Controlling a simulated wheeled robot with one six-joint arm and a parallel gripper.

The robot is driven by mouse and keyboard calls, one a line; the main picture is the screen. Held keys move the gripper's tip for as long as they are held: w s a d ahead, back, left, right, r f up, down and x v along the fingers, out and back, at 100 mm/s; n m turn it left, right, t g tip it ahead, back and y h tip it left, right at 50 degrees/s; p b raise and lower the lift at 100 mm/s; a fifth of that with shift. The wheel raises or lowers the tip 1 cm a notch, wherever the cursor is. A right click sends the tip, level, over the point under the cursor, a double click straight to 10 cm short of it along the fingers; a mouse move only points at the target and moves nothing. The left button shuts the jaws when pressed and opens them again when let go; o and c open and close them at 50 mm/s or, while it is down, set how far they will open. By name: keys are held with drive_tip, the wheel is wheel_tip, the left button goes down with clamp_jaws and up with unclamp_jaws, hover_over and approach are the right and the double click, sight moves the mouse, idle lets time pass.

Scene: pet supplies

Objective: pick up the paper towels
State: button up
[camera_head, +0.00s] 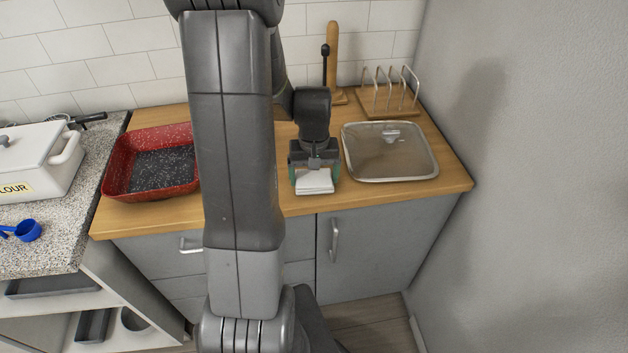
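A small white stack that looks like folded paper towels (314,184) is at the front part of the wooden counter, right of my arm. My gripper (314,168) points down at it, with one finger on its left and one on its right. The gripper covers the stack's back part. I cannot tell whether the fingers touch its sides or whether it rests on the counter.
A glass lid (388,160) lies close on the right, with a toast rack (388,95) behind it. A wooden post (333,55) stands at the back. A red speckled dish (125,180) is left of my arm. A wall (530,150) bounds the right side.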

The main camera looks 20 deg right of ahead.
sight(314, 177)
drive_tip(key=shift+c, duration=1.2)
wheel_tip(314, 177, up, 10)
drive_tip(key=shift+b, duration=0.4)
